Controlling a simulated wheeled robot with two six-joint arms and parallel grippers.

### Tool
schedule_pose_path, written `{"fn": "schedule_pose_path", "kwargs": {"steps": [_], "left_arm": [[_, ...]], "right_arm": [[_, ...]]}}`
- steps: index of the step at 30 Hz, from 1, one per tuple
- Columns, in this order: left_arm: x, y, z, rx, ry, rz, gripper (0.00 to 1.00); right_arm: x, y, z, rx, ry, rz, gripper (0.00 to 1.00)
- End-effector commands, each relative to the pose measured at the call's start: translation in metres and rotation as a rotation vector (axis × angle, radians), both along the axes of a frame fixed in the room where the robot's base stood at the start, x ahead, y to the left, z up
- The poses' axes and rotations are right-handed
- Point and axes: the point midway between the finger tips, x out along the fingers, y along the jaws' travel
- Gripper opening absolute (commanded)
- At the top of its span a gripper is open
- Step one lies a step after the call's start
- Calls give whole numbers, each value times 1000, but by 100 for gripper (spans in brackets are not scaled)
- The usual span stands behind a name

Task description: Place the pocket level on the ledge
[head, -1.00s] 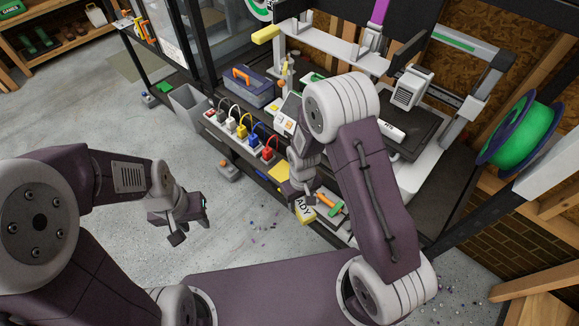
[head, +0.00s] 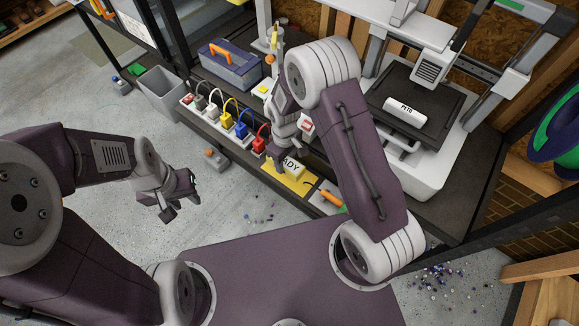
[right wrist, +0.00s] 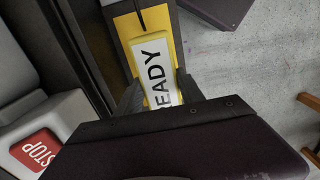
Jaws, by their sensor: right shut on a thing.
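The pocket level (head: 294,167), which I take to be the yellow block with a white face lettered "ADY", is in my right gripper (head: 283,158). In the right wrist view the block (right wrist: 156,68) sits between the two dark fingers, its face reading "EADY". It is over a yellow patch (head: 307,185) on the dark front ledge (head: 222,141); the patch also shows in the right wrist view (right wrist: 128,27). I cannot tell whether the block touches it. My left gripper (head: 180,205) is open and empty, over the floor at left.
A row of coloured plugs (head: 241,128) stands left of the patch, and an orange-handled tool (head: 331,199) lies to its right. A red STOP button (right wrist: 37,149) is close to the right gripper. Behind are a blue toolbox (head: 230,68) and a printer bed (head: 440,100).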

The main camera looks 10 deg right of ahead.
Motion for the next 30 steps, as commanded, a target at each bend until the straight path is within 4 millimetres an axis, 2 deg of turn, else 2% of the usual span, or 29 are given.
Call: {"fn": "schedule_pose_path", "kwargs": {"steps": [3,9,16,26,27,29,30], "left_arm": [[0,0,-2,0,0,0,36],[0,0,-3,0,0,0,36],[0,0,-10,0,0,0,36],[0,0,-12,0,0,0,36],[0,0,-11,0,0,0,36],[0,0,-11,0,0,0,36],[0,0,-11,0,0,0,36]], "right_arm": [[5,-14,-9,1,-1,-2,0],[6,-17,-14,0,0,1,0],[5,-16,-51,-1,1,0,0],[5,-16,-54,1,-1,0,0],[5,-16,-53,1,-1,0,53],[5,-16,-53,1,-1,0,67],[5,-16,-53,1,-1,0,67]]}}
